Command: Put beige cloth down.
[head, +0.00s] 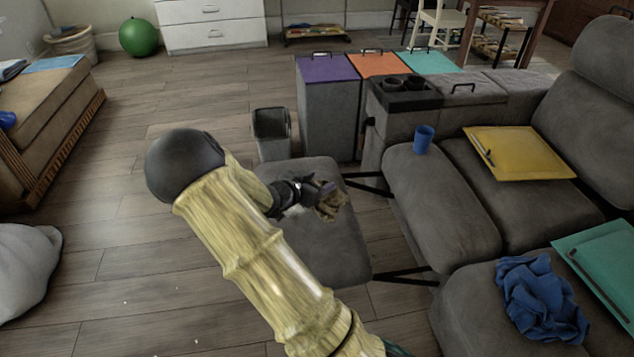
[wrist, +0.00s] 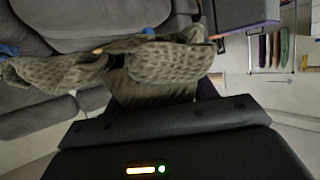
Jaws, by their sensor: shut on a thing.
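The beige cloth (head: 329,203) is a small crumpled bundle at the end of my arm in the head view. My gripper (head: 318,190) is shut on it, above or near the grey sofa footrest (head: 318,245); I cannot tell the gap between them. In the wrist view the beige cloth (wrist: 165,65) is patterned and hangs spread across the front of my gripper (wrist: 155,95). It hides the fingertips there.
The grey sofa holds a blue cup (head: 423,139), a yellow folder (head: 518,153), a blue cloth (head: 541,298) and a teal folder (head: 601,262). A grey bin (head: 272,133) and purple (head: 327,69), orange and teal lidded bins stand behind. Floor at left is mostly clear.

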